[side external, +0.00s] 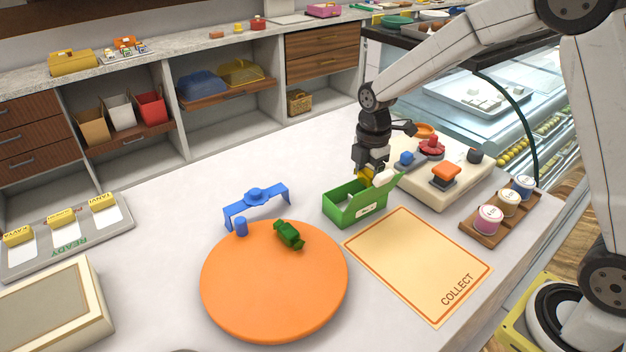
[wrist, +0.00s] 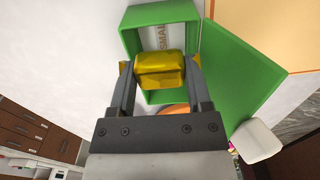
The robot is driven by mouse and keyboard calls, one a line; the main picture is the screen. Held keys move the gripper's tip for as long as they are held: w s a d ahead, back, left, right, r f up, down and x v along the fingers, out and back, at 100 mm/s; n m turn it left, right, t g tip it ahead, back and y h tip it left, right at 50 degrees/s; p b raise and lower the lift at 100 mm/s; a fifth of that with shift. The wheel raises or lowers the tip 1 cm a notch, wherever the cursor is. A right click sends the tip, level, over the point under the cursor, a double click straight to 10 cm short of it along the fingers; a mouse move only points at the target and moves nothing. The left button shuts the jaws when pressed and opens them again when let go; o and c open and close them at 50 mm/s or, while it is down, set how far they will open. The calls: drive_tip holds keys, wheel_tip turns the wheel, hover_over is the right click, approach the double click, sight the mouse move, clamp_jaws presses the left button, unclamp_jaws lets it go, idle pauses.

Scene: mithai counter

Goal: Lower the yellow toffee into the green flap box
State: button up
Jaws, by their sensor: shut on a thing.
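The yellow toffee (wrist: 160,71) is a shiny gold-wrapped block held between the two fingers of my gripper (wrist: 158,75) in the wrist view. In the side external view my gripper (side external: 369,168) points down at the green flap box, with the toffee (side external: 365,172) showing at its fingers. The green flap box (side external: 347,213) stands on the counter with its flap (side external: 385,192) open. In the wrist view the box (wrist: 133,33) lies beyond the toffee, and the flap (wrist: 238,75) spreads to the right. The toffee hides part of the box's inside. Its exact height over the rim is hard to tell.
An orange round board (side external: 270,300) holds a green toffee (side external: 289,235). A blue bracket-like piece (side external: 257,197) stands behind it. The COLLECT mat (side external: 415,255) lies in front of the box. A cream block with colored knobs (side external: 450,190) and a rack of jars (side external: 490,230) stand to the right.

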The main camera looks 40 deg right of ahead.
drive_tip(key=shift+f, duration=0.45)
idle(0.6)
drive_tip(key=o, duration=1.3)
drive_tip(key=shift+c, duration=0.2)
drive_tip(key=shift+r, duration=0.15)
drive_tip(key=shift+r, duration=3.35)
